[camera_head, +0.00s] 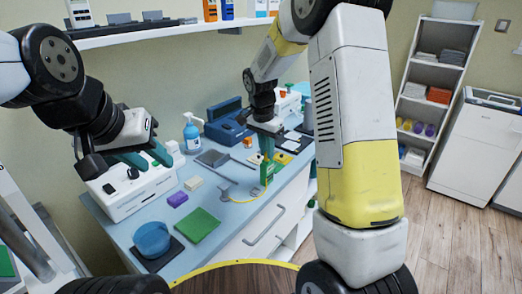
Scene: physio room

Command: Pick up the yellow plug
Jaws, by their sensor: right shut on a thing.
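My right gripper (266,158) is pointed down over the front right part of the blue worktop. It is shut on a small yellow thing, which appears to be the yellow plug (264,180); the fingers hide much of it. A thin yellow cable (246,201) curves from below the gripper along the worktop's front edge. Green shows around the fingertips, and I cannot clearly separate finger from object there. My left gripper (128,160) is at the left, open and empty, above a white device (130,195).
A spray bottle (192,132) and a blue case (228,121) stand behind. A shelf hangs above.

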